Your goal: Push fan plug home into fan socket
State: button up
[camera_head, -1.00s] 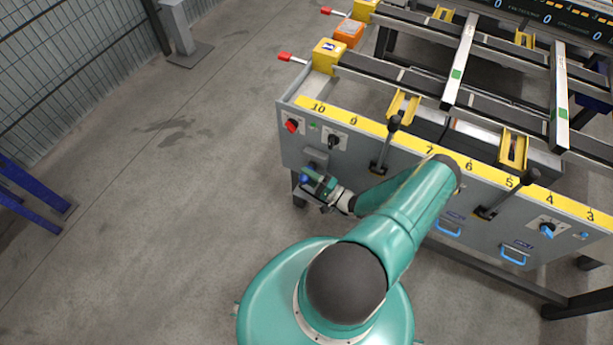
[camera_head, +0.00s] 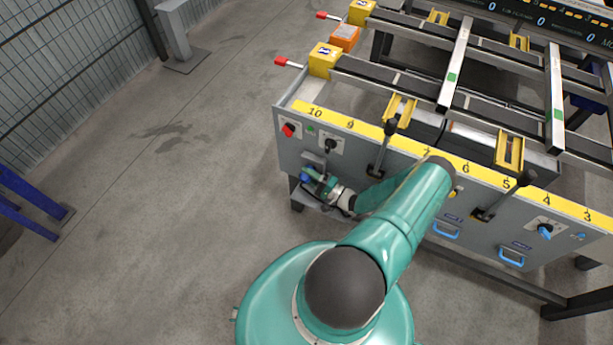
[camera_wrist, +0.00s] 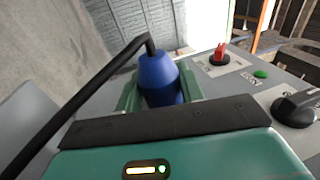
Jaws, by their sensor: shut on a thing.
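The fan plug (camera_wrist: 157,78) is blue with a black cable (camera_wrist: 88,95) leaving its back end and running down to the left in the wrist view. My gripper (camera_wrist: 161,92) is shut on it, with a green finger on each side. In the head view my gripper (camera_head: 312,182) is at the grey front panel, below the knobs, and the plug (camera_head: 305,178) shows as a small blue patch. The fan socket's grey housing (camera_head: 313,158) shows just above my gripper. Its opening is hidden, so I cannot tell how far the plug is in.
On the panel are a red switch (camera_wrist: 219,53), a green button (camera_wrist: 261,73) and a black knob (camera_wrist: 295,106), close to the right of my gripper. A black-handled lever (camera_head: 383,145) stands further right. Open floor (camera_head: 170,220) lies to the left.

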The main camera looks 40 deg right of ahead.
jog(key=shift+w+d, duration=0.1)
jog(key=shift+d, duration=0.25)
jog(key=o, duration=1.1)
jog(key=shift+o, duration=0.2)
jog(key=shift+a, duration=0.1)
jog(key=s+a, duration=0.3)
jog(key=a, duration=0.6)
jog(key=w+a+r+m+h, duration=0.2)
jog(key=w+r+m+h, duration=0.2)
jog(key=w+r+m, duration=0.55)
jog(key=w+a+r+m+g+h, duration=0.1)
jog(key=w+a+r+m+h, duration=0.1)
jog(key=w+a+r+m, duration=0.6)
jog(key=shift+w+a+g, duration=0.3)
jog(key=shift+w+a, duration=0.25)
jog(key=shift+a, duration=0.7)
jog(key=shift+m, duration=0.25)
